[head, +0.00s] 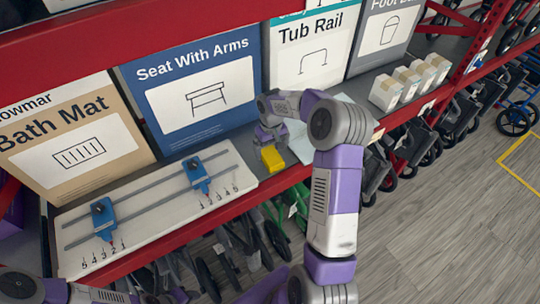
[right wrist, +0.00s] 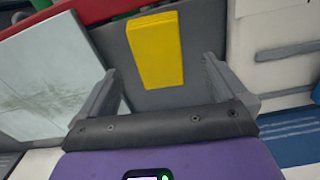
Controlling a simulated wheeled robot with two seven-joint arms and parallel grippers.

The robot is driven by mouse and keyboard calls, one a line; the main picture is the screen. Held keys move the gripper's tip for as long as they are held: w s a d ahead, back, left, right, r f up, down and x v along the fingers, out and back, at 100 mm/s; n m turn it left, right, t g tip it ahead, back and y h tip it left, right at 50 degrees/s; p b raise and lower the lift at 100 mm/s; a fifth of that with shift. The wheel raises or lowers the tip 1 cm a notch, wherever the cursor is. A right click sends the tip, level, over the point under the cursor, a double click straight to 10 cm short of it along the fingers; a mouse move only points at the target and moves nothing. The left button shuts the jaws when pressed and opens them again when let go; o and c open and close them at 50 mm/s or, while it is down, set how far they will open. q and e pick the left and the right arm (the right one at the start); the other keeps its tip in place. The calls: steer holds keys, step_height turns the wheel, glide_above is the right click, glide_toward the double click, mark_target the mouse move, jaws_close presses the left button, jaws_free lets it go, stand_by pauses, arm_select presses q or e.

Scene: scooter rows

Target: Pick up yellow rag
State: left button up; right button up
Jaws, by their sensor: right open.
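The yellow rag (head: 272,158) is a small folded block on the grey shelf, near its front edge, in front of the Tub Rail and Seat With Arms boxes. In the right wrist view the yellow rag (right wrist: 156,50) lies ahead of and between the two open fingers, not gripped. My right gripper (head: 268,138) is just behind the rag in the head view, open and empty; it also shows in the right wrist view (right wrist: 163,85). Whether a fingertip touches the rag cannot be told. In the head view part of my left arm shows at the lower left; its gripper jaws cannot be made out.
A white board with blue sliders on rails (head: 150,210) lies left of the rag. A pale, smudged panel (head: 300,140) lies just right of it. Several small white boxes (head: 410,84) stand farther right. Large boxes such as Seat With Arms (head: 190,82) line the back. A red shelf edge (head: 200,220) runs along the front.

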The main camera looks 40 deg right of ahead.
mark_target(271, 156)
step_height(271, 156, down, 5)
steer(key=shift+d+r+p, duration=0.1)
steer(key=shift+r+p, duration=0.1)
steer(key=shift+p, duration=0.2)
steer(key=shift+c, duration=0.2)
steer(key=c, duration=1.1)
